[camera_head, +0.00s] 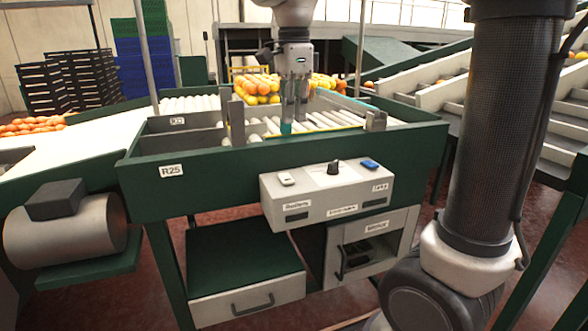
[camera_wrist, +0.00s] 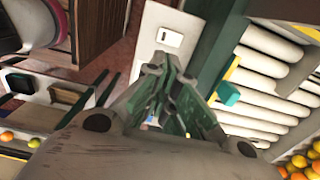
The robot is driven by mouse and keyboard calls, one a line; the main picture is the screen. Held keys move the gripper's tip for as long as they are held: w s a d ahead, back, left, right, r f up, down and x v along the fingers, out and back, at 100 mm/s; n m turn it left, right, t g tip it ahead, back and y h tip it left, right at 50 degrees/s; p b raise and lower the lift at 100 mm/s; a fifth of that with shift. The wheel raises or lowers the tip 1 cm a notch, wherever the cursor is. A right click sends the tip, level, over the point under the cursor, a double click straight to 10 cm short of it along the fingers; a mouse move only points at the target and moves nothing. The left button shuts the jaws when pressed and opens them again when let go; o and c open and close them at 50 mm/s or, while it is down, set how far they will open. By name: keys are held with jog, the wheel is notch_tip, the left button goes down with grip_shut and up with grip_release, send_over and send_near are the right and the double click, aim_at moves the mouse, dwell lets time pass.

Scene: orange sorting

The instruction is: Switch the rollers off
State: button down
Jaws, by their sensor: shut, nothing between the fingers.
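A pale control box (camera_head: 325,192) is fixed to the front of the green roller bench. It has a white rocker switch (camera_head: 287,179) at left, a black knob (camera_head: 333,167) in the middle and a blue switch (camera_head: 370,163) at right, each above a small label. The labels are hard to read. The white rollers (camera_head: 325,120) lie in the bench behind the box. My gripper (camera_head: 293,116) points down over the rollers, behind the box and apart from the switches. In the wrist view its fingers are shut and empty, with a white switch (camera_wrist: 170,39) showing beyond them.
The bench's green front wall (camera_head: 222,171) and upright grey posts (camera_head: 236,121) stand near my gripper. A small teal block (camera_wrist: 229,93) is beside the rollers. Oranges (camera_head: 262,87) are heaped behind. A drawer (camera_head: 247,301) and an open cabinet (camera_head: 385,240) sit below the bench.

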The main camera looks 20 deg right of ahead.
aim_at(294, 183)
notch_tip(294, 183, down, 14)
jog(key=shift+r, duration=0.1)
dwell(0.4)
jog(key=shift+s+f, duration=0.1)
jog(key=shift+f, duration=0.25)
jog(key=shift+w+r, duration=0.35)
jog(key=shift+w, duration=0.4)
